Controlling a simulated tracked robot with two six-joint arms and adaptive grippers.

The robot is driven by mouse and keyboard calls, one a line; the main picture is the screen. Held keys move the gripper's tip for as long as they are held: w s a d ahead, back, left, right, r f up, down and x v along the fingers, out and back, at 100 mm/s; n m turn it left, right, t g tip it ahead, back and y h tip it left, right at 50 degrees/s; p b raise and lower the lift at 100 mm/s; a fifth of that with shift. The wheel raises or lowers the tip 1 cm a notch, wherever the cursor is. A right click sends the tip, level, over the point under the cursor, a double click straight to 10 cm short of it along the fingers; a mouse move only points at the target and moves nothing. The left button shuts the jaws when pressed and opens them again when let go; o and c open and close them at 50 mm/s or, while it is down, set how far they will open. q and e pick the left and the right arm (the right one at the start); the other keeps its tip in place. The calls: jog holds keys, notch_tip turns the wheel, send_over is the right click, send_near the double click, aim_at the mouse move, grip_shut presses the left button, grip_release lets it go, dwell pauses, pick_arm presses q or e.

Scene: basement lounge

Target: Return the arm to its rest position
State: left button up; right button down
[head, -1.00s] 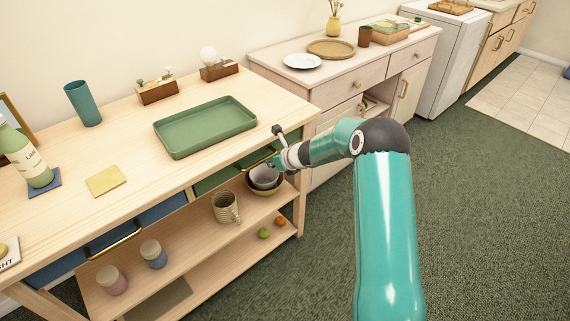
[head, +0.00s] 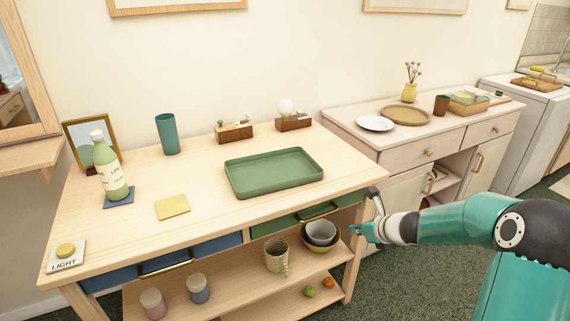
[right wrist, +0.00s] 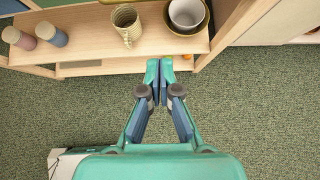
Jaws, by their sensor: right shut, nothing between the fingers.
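My right arm comes in from the right in the head view. Its gripper (head: 356,231) is beside the right end of the wooden table (head: 120,225), near the green drawer (head: 290,222). In the right wrist view the gripper (right wrist: 159,68) points toward the table's lower shelf (right wrist: 85,55), with green carpet beneath it. Its fingers are together with nothing between them. My left gripper is not in view.
The lower shelf holds stacked bowls (head: 320,234), a ribbed mug (head: 276,257) and two lidded jars. A green tray (head: 273,173), a bottle (head: 110,170) and a teal cup (head: 167,134) stand on the tabletop. A cabinet (head: 400,158) stands behind my right arm.

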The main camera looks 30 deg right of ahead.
jog(key=w+a+f+n+y+p, duration=0.2)
jog(key=w+a+p, duration=0.1)
jog(key=a, duration=0.7)
jog(key=s+a+f+n+g+y+p, duration=0.1)
jog(key=s+a+f+n+g+p, duration=0.2)
jog(key=a, duration=0.5)
jog(key=s+a+f+n+g+y, duration=0.2)
jog(key=s+a+f+n, duration=0.1)
jog(key=a+f, duration=0.3)
jog(key=s+a+f+n+g+p, duration=0.1)
jog(key=s+a+n, duration=0.5)
jog(key=n, duration=0.7)
jog(key=s+a+f+n+g+p, duration=0.2)
jog(key=s+a+n, duration=0.5)
jog(key=s+n, duration=0.4)
notch_tip(320, 180, down, 2)
jog(key=n+g, duration=0.1)
jog(key=n, duration=0.2)
jog(key=shift+s+a+f, duration=0.15)
jog(key=shift+s+f, duration=0.05)
jog(key=shift+s, duration=0.1)
